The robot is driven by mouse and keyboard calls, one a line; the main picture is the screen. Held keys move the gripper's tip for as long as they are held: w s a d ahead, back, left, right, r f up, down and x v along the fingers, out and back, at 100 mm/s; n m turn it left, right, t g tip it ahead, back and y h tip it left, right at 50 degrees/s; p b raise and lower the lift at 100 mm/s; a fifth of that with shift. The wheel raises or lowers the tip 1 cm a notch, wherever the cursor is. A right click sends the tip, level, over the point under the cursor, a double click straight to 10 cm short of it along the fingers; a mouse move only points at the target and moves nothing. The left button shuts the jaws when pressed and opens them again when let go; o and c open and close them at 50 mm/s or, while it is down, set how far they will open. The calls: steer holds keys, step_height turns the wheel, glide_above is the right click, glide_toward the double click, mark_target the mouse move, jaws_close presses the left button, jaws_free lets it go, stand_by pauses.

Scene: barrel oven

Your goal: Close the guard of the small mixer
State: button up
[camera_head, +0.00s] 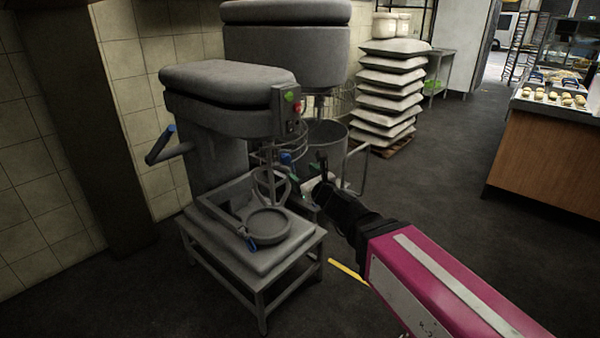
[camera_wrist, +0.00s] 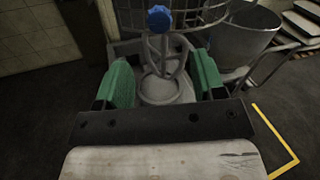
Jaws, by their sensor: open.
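The small mixer (camera_head: 228,85) is grey and stands on a low metal table at the left. Its wire guard (camera_head: 262,153) hangs under the head, around the beater's upper part; whether it is fully open is hard to tell. A blue knob (camera_head: 286,158) is on the guard's right side. In the wrist view the guard (camera_wrist: 190,14) is at the top, with the blue knob (camera_wrist: 159,18) ahead of and between my fingers. My gripper (camera_head: 304,184) is open and empty, right of the mixer and near the knob. Its green fingers flank a clear gap (camera_wrist: 163,78).
A larger mixer (camera_head: 288,45) with a bowl (camera_head: 328,145) stands just behind. A blue-handled lever (camera_head: 160,145) sticks out left of the small mixer. Stacked sacks (camera_head: 391,90) stand farther back. The dark floor (camera_head: 430,185) to the right is clear.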

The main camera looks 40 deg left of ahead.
steer(key=shift+w+a+r+n, duration=0.1)
steer(key=shift+a+r+n, duration=0.1)
steer(key=shift+n, duration=0.1)
steer(key=c, duration=0.8)
steer(key=a+r+n+g, duration=0.1)
steer(key=n, duration=0.1)
steer(key=w+a+r+n+g+y, duration=0.1)
steer(key=n, duration=0.2)
steer(key=a+r+n+g+y, duration=0.1)
steer(key=r+n, duration=0.1)
steer(key=n, duration=0.1)
steer(key=shift+w+a+r+g, duration=0.1)
steer(key=shift+w+a+g, duration=0.15)
steer(key=shift+g, duration=0.15)
jaws_close()
steer(key=n+g+h, duration=0.7)
steer(key=n+h, duration=0.5)
steer(key=n, duration=1.5)
glide_toward(299, 155)
steer(key=s+f, duration=0.4)
steer(key=f, duration=0.1)
steer(key=shift+s+a, duration=0.25)
steer(key=shift+s, duration=0.45)
steer(key=shift+s+a, duration=0.3)
steer(key=shift+s, duration=0.4)
steer(key=shift+s+a, duration=0.25)
steer(key=shift+s, duration=0.45)
